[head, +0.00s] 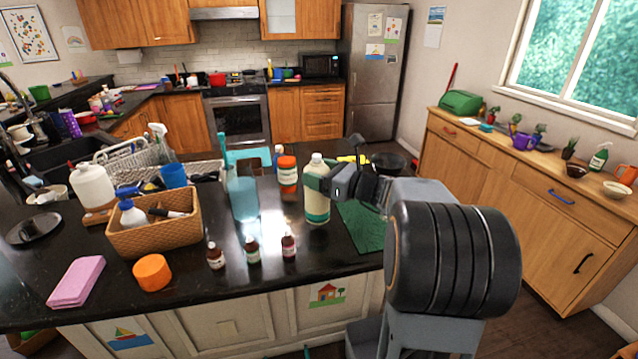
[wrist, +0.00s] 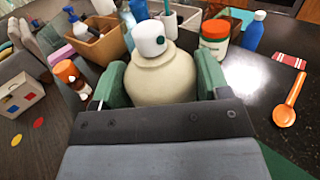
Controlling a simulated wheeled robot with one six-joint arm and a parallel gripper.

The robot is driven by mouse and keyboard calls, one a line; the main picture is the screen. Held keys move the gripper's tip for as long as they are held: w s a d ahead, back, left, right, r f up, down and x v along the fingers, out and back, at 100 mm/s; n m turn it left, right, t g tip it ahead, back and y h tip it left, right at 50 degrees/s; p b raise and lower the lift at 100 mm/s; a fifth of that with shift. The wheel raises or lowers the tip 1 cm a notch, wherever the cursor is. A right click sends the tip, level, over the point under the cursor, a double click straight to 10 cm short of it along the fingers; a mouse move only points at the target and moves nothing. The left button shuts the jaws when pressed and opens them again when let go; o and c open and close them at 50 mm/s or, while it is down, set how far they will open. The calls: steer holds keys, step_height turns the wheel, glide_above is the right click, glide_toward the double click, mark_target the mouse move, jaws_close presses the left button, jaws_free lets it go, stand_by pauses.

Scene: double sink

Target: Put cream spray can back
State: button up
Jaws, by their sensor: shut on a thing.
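The cream spray can (head: 317,190) is a cream bottle-shaped can with a white cap and a green band near its base. In the wrist view the can (wrist: 162,78) sits between the green fingers of my gripper (wrist: 160,85), one on each side. I cannot tell whether its base touches the counter.
An orange-and-white jar (head: 287,174) stands just behind the can. Small brown bottles (head: 252,249) stand in front, left of it. A wicker basket (head: 155,238) and a blue translucent cup (head: 243,199) are further left. A green mat (head: 366,226) lies right of the can.

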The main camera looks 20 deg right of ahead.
steer(key=shift+w+f, duration=0.1)
steer(key=shift+f, duration=1.55)
steer(key=o, duration=1.6)
steer(key=b+v, duration=0.2)
steer(key=v, duration=1)
steer(key=s+a+f+n+g, duration=0.1)
steer(key=a+f+n+g, duration=0.1)
steer(key=a, duration=0.3)
steer(key=s+a+f+n+g, duration=0.2)
steer(key=a+n+g, duration=0.2)
steer(key=n, duration=0.1)
steer(key=s+a+f+n+g, duration=0.1)
steer(key=a+f+n+g, duration=0.1)
steer(key=a+n+g, duration=0.1)
steer(key=shift+s+a+f+n+h, duration=0.15)
steer(key=shift+a+n+h, duration=0.35)
steer(key=shift+a, duration=0.9)
steer(key=s+a+f+n+g+h, duration=0.1)
steer(key=s+f+n+h, duration=0.3)
steer(key=n, duration=1.4)
steer(key=s+a+h, duration=0.1)
steer(key=s+h, duration=0.2)
steer(key=h, duration=0.2)
steer(key=shift+s+a+g, duration=0.2)
steer(key=shift+s+g, duration=0.1)
steer(key=shift+s, duration=0.1)
